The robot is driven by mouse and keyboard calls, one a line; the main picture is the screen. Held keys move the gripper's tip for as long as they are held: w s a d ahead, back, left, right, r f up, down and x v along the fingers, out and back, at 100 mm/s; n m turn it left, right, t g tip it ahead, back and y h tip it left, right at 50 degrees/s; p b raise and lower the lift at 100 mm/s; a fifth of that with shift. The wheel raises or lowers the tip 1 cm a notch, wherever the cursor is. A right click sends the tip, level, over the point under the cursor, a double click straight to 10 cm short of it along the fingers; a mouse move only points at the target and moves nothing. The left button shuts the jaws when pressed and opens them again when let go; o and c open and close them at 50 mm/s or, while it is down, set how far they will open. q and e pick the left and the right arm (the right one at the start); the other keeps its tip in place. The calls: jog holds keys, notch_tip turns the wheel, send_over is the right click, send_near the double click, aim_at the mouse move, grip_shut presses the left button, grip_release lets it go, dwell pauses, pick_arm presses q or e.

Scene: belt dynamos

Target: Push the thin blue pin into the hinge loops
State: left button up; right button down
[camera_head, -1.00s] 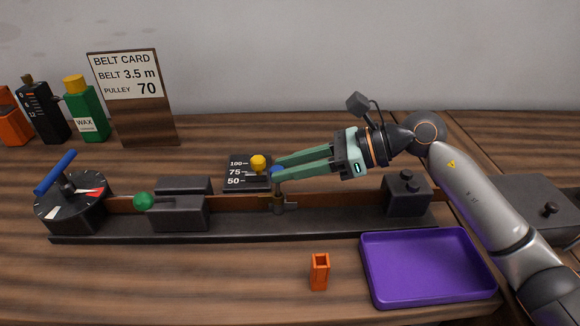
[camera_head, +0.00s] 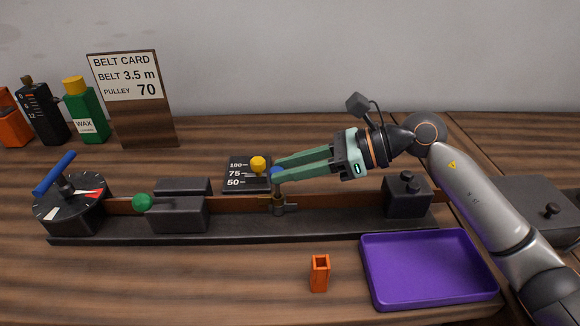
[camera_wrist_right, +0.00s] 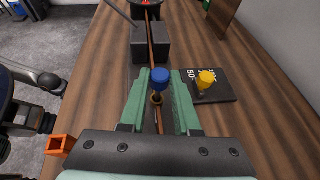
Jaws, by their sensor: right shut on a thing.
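The blue pin shows as a blue head (camera_head: 277,173) between the fingertips of my right gripper (camera_head: 278,171). My right gripper is shut on the pin. The hinge loops (camera_head: 279,206) are at the middle of the brown belt (camera_head: 240,204), directly below the fingertips. The pin's shaft is mostly hidden, so I cannot tell how deep it sits. My left gripper is not in view.
A yellow-knobbed lever (camera_head: 258,164) stands on the scale plate just left of the fingertips. Dark clamp blocks (camera_head: 178,214) and a block at right (camera_head: 407,200) flank the hinge. An orange holder (camera_head: 319,273) and an empty purple tray (camera_head: 430,305) lie in front.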

dwell(0.4)
jog(key=shift+f+b, duration=0.6)
jog(key=shift+b, duration=0.1)
